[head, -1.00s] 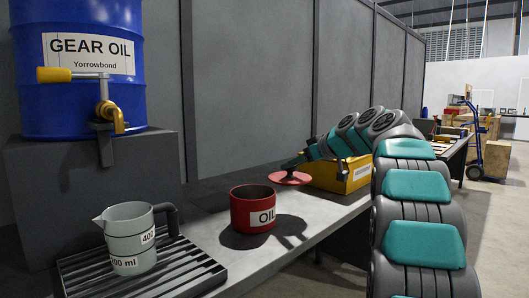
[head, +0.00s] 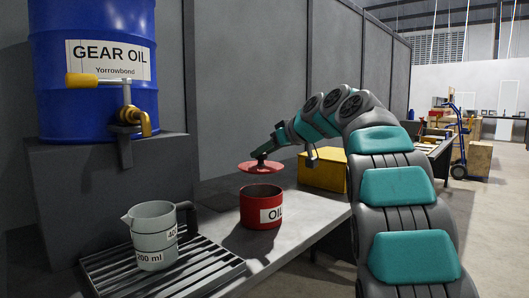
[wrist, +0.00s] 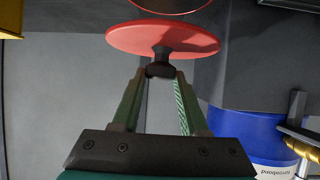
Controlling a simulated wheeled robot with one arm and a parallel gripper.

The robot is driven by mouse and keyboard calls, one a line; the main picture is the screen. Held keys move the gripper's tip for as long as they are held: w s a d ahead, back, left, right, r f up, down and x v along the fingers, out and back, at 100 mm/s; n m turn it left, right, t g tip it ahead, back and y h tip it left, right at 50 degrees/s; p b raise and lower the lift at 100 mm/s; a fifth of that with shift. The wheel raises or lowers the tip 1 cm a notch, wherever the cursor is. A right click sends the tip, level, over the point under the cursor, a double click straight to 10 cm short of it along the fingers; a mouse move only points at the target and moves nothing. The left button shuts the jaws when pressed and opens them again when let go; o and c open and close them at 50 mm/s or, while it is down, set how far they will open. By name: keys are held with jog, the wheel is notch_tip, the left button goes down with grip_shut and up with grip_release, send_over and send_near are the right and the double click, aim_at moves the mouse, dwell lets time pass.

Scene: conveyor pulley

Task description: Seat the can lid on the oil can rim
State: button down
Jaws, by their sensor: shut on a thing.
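The can lid (head: 260,168) is a red disc with a dark knob. My gripper (head: 262,152) is shut on its knob and holds it roughly level above the oil can. The red oil can (head: 262,207), labelled "OIL", stands upright and open on the bench, with a clear gap between its rim and the lid. In the wrist view, the lid (wrist: 163,37) shows beyond my gripper (wrist: 161,71), whose fingers close on the knob. A part of the can's red rim (wrist: 170,5) shows at the top of that view.
A grey measuring jug (head: 155,236) stands on a slatted drip tray (head: 205,268) at left. A blue gear oil drum (head: 95,70) with a tap stands on a grey block (head: 80,200). A yellow box (head: 322,172) lies behind the can at right. The wall (head: 245,80) runs along the bench.

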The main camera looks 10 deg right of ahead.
aim_at(263, 166)
jog(key=shift+f+b, duration=2)
jog(key=shift+b, duration=0.35)
jog(key=shift+f+m+b, duration=0.3)
jog(key=shift+f+b, duration=1.25)
jog(key=shift+b, duration=0.55)
dwell(3.1)
jog(key=shift+c, duration=1.8)
grip_release()
